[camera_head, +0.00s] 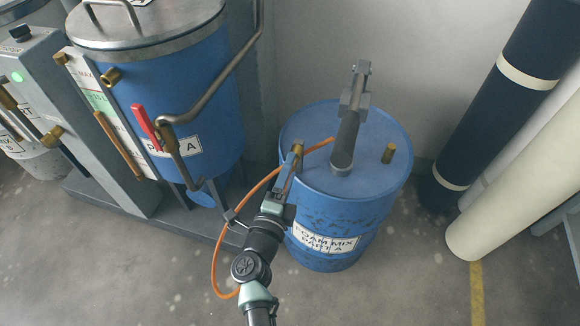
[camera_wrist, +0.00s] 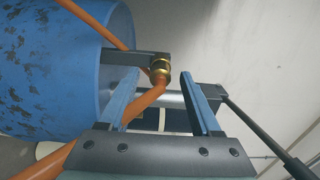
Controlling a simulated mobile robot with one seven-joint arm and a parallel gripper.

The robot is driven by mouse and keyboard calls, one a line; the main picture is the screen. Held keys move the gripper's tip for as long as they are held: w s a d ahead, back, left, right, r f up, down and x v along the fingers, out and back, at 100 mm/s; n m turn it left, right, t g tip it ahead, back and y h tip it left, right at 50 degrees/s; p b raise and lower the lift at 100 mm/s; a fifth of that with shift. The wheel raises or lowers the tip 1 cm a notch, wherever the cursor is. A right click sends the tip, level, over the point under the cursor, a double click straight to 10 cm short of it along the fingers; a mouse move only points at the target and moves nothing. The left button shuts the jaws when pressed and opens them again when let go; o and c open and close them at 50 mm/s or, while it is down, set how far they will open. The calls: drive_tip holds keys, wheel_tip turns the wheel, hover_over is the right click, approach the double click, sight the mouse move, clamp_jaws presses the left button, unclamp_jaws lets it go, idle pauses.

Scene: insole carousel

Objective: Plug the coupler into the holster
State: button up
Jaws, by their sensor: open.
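The brass coupler (camera_wrist: 159,70) is on the end of an orange hose (camera_wrist: 147,102). In the wrist view it sits at the end of a dark grey bracket (camera_wrist: 130,58), apparently the holster, beside the blue drum. The coupler looks to be in or against the bracket's end; how deep it sits I cannot tell. My gripper (camera_wrist: 161,78) is open, its fingers on either side of the hose just behind the coupler, with gaps visible. In the head view my gripper (camera_head: 292,168) is at the left edge of the drum top, with brass (camera_head: 297,148) at its tips; the bracket is largely hidden there.
The blue drum (camera_head: 375,190) carries an upright grey pump (camera_head: 345,137) and a brass fitting (camera_head: 388,153). The hose (camera_head: 216,255) loops left of my arm. A blue tank (camera_head: 205,95) with a red-handled valve (camera_head: 144,122) stands left. Rolls (camera_head: 520,175) lean at right.

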drive_tip(key=p+v, duration=0.2)
drive_tip(key=v, duration=1)
drive_tip(key=shift+r, duration=0.15)
drive_tip(key=w+a+r+n+t+y, duration=0.2)
drive_tip(key=w+r+n+y, duration=0.15)
drive_tip(key=r, duration=0.75)
drive_tip(key=w+a+r+n+t+y, duration=0.2)
drive_tip(key=r+n+t, duration=0.15)
drive_tip(key=r, duration=0.85)
drive_tip(key=w+a+r+n+t+y, duration=0.2)
drive_tip(key=r+n+y, duration=0.15)
drive_tip(key=r, duration=0.75)
drive_tip(key=s+d+r+n+t+y, duration=0.1)
drive_tip(key=s+r+n, duration=0.1)
drive_tip(key=r+n, duration=0.5)
drive_tip(key=s+d+r+n+y, duration=0.1)
drive_tip(key=s+r+n+y, duration=0.15)
drive_tip(key=r, duration=0.85)
drive_tip(key=s+d+r+n+t+h, duration=0.1)
drive_tip(key=s+d+r+t+h, duration=0.1)
drive_tip(key=s+d+r+h, duration=0.65)
wheel_tip(320, 180, up, 24)
drive_tip(key=a+y+p, duration=0.1)
drive_tip(key=p, duration=2.2)
drive_tip(key=shift+a+f+n+y+p, duration=0.2)
drive_tip(key=shift+a+n+y+p, duration=0.1)
